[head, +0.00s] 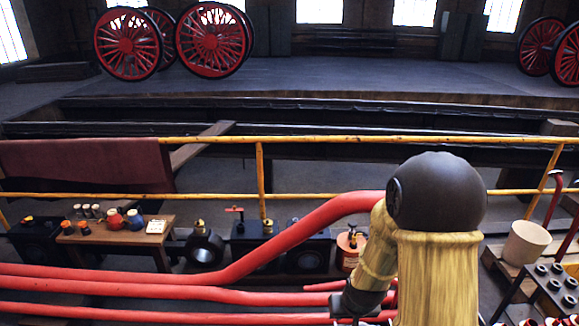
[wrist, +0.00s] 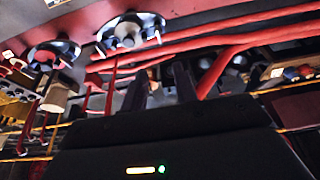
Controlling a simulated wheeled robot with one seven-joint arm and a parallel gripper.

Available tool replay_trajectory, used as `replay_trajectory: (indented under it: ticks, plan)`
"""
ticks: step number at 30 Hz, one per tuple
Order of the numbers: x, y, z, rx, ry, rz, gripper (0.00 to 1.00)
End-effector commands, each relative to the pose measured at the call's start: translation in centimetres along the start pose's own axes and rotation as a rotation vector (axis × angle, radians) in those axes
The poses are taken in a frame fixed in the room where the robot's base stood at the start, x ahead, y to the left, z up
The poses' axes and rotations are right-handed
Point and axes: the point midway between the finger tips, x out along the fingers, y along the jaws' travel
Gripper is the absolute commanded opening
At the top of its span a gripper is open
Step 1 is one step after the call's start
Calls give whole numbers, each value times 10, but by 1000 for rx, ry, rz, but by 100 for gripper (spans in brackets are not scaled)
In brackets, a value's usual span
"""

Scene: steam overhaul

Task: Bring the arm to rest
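My arm (head: 438,255) stands at the lower right of the head view, with a dark rounded joint on top and tan links folded downward. A dark end part of it (head: 355,300) shows low at its left, in front of the red pipes; the fingers cannot be made out there. In the wrist view my gripper (wrist: 160,82) has two dark fingers apart with a gap between them. Nothing shows between the fingers. The wrist view is tilted, with red pipes (wrist: 225,45) behind the fingers.
A wooden bench (head: 110,238) with small pots and jars stands at the left. Dark machine parts and a red can (head: 350,250) sit behind the pipes. A yellow railing (head: 330,140) crosses behind. A white cylinder (head: 526,243) and a rack (head: 555,290) are close at the right.

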Motion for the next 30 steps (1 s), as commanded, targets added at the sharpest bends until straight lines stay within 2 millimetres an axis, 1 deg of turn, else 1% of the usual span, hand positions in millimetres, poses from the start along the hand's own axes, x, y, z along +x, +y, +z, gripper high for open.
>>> replay_trajectory:
  ticks: [1, 5, 9, 12, 15, 19, 30]
  plan:
    - [-18, -1, 2, -2, -2, -2, 29]
    - [-55, -2, 15, -7, -33, -4, 29]
    - [-93, -2, 34, -8, -68, -2, 29]
    - [-116, -1, 49, -7, -89, 2, 29]
    - [-132, 0, 61, -8, -107, 5, 29]
    - [-138, 0, 68, -7, -121, 8, 29]
    - [-138, 0, 68, -7, -121, 8, 29]
